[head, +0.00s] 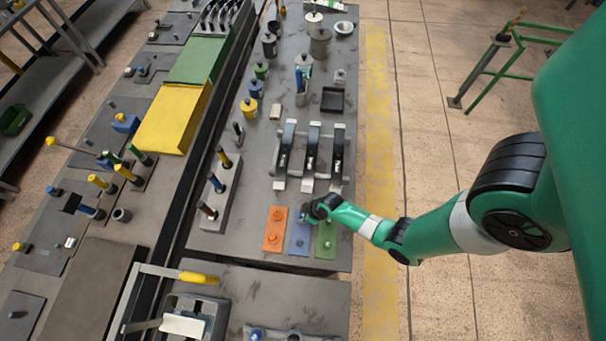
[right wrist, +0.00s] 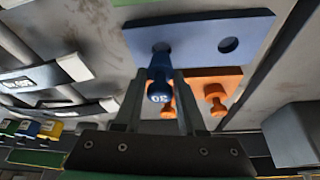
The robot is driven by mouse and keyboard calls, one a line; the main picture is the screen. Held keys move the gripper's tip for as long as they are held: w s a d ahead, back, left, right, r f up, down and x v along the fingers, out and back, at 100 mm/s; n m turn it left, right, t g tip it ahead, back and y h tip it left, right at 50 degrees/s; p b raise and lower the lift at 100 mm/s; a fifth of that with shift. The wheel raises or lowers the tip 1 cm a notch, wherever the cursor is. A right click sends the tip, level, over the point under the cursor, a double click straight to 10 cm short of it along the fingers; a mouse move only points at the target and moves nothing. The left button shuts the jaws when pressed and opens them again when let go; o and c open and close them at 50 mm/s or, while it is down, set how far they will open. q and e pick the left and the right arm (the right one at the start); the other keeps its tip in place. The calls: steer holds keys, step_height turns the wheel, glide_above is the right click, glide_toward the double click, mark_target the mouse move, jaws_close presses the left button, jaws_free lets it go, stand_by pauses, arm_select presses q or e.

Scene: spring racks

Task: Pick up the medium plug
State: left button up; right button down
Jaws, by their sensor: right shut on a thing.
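A blue plug (right wrist: 158,90) with white marking on its head sits between the fingers of my right gripper (right wrist: 163,80), which is shut on it. It is right at one hole of the blue plate (right wrist: 195,28); I cannot tell whether its shaft is still in the hole. The plate's other hole (right wrist: 228,45) is empty. In the head view my right gripper (head: 306,213) is over the far end of the blue plate (head: 299,243) and hides the plug. My left gripper is not in view.
An orange plate (head: 276,226) with orange plugs (right wrist: 215,98) lies left of the blue plate, and a green plate (head: 326,241) lies right. Black-and-silver clamp-like parts (head: 311,157) stand behind them. A block with upright handles (head: 215,185) stands at left.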

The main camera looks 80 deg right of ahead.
steer(key=s+a+r+p, duration=0.2)
steer(key=s+a+r, duration=0.6)
steer(key=a+r, duration=0.2)
steer(key=shift+s+a+r+p, duration=0.3)
steer(key=shift+s+a+p, duration=0.05)
steer(key=shift+a, duration=0.15)
